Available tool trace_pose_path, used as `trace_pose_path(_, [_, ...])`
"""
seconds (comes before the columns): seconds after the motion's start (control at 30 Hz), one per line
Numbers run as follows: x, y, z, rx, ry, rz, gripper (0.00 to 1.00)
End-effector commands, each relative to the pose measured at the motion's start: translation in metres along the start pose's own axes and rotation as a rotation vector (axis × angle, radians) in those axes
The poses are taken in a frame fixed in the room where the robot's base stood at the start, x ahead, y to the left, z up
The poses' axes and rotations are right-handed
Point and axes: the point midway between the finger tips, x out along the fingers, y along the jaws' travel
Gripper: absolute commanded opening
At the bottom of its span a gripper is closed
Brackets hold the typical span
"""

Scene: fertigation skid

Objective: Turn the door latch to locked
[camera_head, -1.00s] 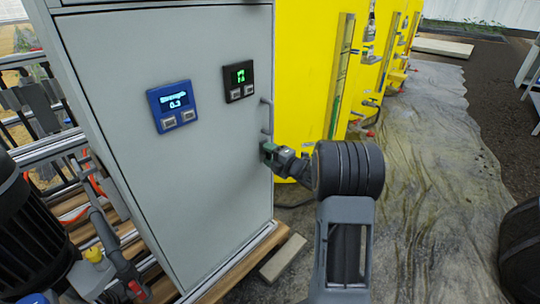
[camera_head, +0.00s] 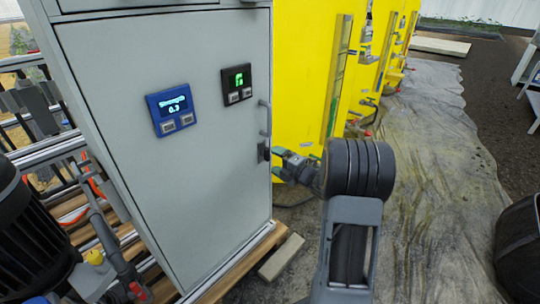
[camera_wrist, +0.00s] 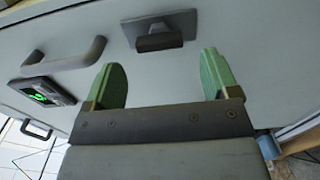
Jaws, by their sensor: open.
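The door latch (camera_head: 263,151) is a small dark plate with a raised bar, near the right edge of the grey cabinet door (camera_head: 200,190). In the wrist view the latch (camera_wrist: 160,40) lies ahead of my fingers, its bar roughly in line with the door's pull handle (camera_wrist: 65,57). My gripper (camera_head: 277,163) is just right of the latch in the head view, apart from it. In the wrist view my gripper (camera_wrist: 163,78) is open, its two green fingers spread with nothing between them. The door looks closed.
The pull handle (camera_head: 264,118) is just above the latch. A blue display (camera_head: 173,109) and a black display (camera_head: 237,84) are on the door. A wooden base (camera_head: 235,262) runs under the cabinet.

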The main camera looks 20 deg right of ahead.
Motion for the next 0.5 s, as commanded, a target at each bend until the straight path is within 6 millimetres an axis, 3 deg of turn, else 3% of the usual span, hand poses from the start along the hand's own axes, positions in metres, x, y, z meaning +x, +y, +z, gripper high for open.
trace_pose_path(0.2, [-0.046, 0.003, 0.001, 0.002, -0.005, -0.001, 0.81])
trace_pose_path(0.5, [-0.085, 0.001, 0.001, -0.001, -0.002, 0.000, 0.81])
